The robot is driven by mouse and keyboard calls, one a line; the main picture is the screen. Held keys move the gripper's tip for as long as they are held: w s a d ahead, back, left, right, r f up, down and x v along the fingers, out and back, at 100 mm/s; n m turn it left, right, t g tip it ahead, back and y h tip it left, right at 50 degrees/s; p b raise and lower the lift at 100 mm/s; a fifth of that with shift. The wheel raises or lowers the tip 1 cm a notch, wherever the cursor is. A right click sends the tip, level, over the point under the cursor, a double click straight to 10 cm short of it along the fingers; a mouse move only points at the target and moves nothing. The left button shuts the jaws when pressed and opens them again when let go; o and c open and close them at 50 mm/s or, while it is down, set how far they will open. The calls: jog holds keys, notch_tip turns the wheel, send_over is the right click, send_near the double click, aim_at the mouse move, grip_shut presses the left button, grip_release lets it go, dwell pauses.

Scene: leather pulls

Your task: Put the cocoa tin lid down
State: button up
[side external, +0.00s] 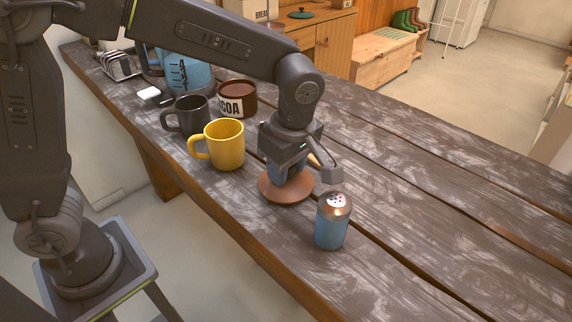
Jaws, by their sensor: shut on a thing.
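My gripper (290,176) points down over the table and is shut on the cocoa tin lid (270,190), a flat round brown disc. The fingers hide the middle of the lid, where they grip it. The lid looks level and is at or very close to the tabletop; I cannot tell whether it touches. The brown cocoa tin (237,101), with a white label reading "COA", stands farther back and left, apart from the lid. Its top is open.
A yellow mug (224,146) and a dark mug (190,115) stand left of my gripper. A blue shaker (331,225) stands close to the lid's right. A blue jug (187,75) and a metal rack (120,65) are at the back left. The plank table (450,200) is clear to the right.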

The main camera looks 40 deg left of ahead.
aim_at(293, 169)
jog(key=shift+f, duration=0.15)
jog(key=o, duration=0.9)
jog(key=shift+o, duration=0.2)
notch_tip(293, 169, up, 12)
jog(key=d, duration=0.1)
jog(key=shift+d, duration=0.35)
jog(key=s+a+f+m+t+h, duration=0.1)
jog(key=s+a+f+m+t, duration=0.1)
jog(key=s+a+m, duration=0.5)
jog(key=s+a+f+m+t, duration=0.2)
jog(key=s+a+m, duration=0.5)
jog(key=m, duration=0.4)
jog(key=shift+s+f+t+h, duration=0.25)
jog(key=shift+s+t+h, duration=0.15)
jog(key=shift+t, duration=0.4)
jog(key=shift+w+d, duration=0.1)
